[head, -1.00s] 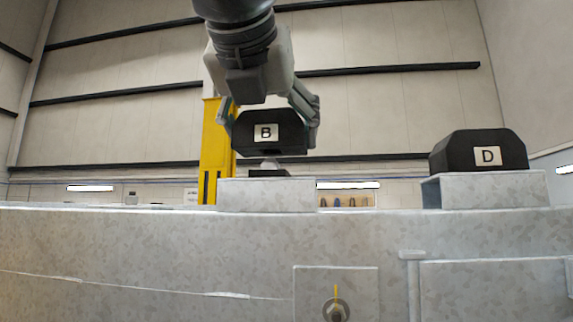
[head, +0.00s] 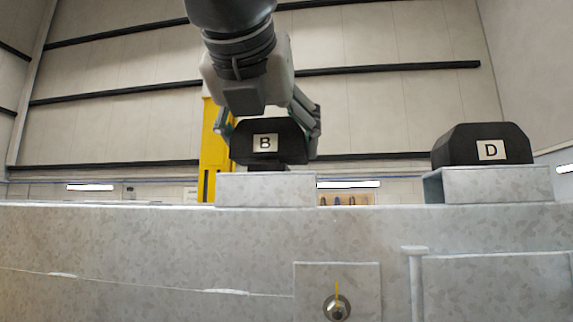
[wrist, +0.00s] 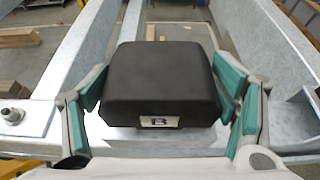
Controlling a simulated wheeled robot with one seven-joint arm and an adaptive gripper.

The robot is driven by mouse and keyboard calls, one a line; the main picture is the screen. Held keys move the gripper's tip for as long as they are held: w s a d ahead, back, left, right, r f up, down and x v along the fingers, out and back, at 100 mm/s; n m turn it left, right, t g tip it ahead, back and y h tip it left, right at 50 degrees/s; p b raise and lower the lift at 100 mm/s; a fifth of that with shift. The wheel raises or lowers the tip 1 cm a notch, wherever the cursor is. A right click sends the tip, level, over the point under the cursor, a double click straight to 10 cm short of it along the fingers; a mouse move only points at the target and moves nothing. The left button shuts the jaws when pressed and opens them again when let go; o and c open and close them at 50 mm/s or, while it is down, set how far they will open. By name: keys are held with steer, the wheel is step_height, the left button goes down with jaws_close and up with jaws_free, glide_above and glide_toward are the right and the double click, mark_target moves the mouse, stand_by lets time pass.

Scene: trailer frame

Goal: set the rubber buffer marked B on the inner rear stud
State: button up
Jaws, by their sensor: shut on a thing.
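The black rubber buffer marked B (head: 268,152) is between the fingers of my gripper (head: 268,128), which is shut on it. It sits low over a galvanised bracket (head: 266,190) on the frame, with a dark piece showing narrowly between them. No stud shows under it now, and I cannot tell whether the buffer is seated. In the wrist view the buffer (wrist: 160,82) fills the space between the green-padded fingers of my gripper (wrist: 160,95), its label facing the camera. A stud with a nut (wrist: 12,114) stands on the left of that view.
A second black buffer marked D (head: 482,146) rests on another bracket (head: 500,184) at the right. The galvanised frame beam (head: 150,245) runs across the front. A yellow post (head: 210,165) stands behind. Wooden blocks (wrist: 18,38) lie left in the wrist view.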

steer(key=shift+f, duration=0.35)
steer(key=o, duration=1.4)
steer(key=v, duration=1.2)
